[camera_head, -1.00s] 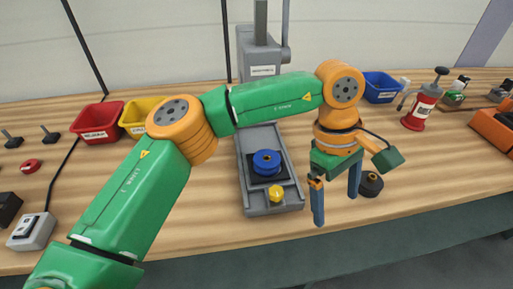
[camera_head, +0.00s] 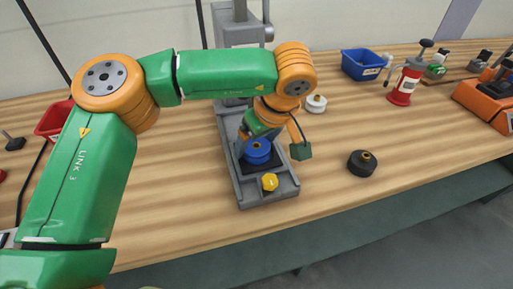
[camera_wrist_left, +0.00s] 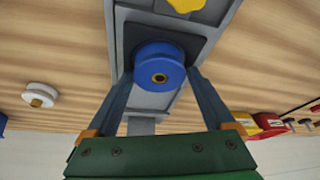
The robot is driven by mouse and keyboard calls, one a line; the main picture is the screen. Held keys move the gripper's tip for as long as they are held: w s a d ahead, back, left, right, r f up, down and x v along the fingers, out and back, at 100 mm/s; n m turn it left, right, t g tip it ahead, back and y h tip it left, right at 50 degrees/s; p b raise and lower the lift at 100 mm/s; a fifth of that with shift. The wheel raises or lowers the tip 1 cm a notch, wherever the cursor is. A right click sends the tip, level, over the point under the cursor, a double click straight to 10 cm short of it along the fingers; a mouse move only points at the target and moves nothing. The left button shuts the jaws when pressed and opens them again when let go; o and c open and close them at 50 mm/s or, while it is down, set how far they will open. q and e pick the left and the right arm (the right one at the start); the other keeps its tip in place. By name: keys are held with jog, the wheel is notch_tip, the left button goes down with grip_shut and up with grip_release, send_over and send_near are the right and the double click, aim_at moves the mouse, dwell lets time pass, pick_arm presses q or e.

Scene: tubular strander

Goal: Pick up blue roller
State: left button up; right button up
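The blue roller (camera_head: 258,152) sits on a dark square pad in the grey fixture (camera_head: 287,188) on the bench. It also shows in the left wrist view (camera_wrist_left: 160,68), with a brass-coloured centre. My left gripper (camera_wrist_left: 161,74) is at the roller, with one blue-grey finger on each side of it. The fingers are spread wide at the base and look open, with the tips close to the roller's sides. Contact cannot be made out. In the head view, the gripper partly covers the fixture behind the roller. My right gripper is not in view.
A yellow knob (camera_head: 270,182) is at the fixture's front end. A black roller (camera_head: 362,163) and a white roller (camera_head: 316,103) stand to the right. The bench's front right is clear.

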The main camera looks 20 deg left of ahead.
pick_arm(q)
grip_shut()
jog(key=shift+w+r, duration=0.1)
jog(key=shift+r, duration=0.05)
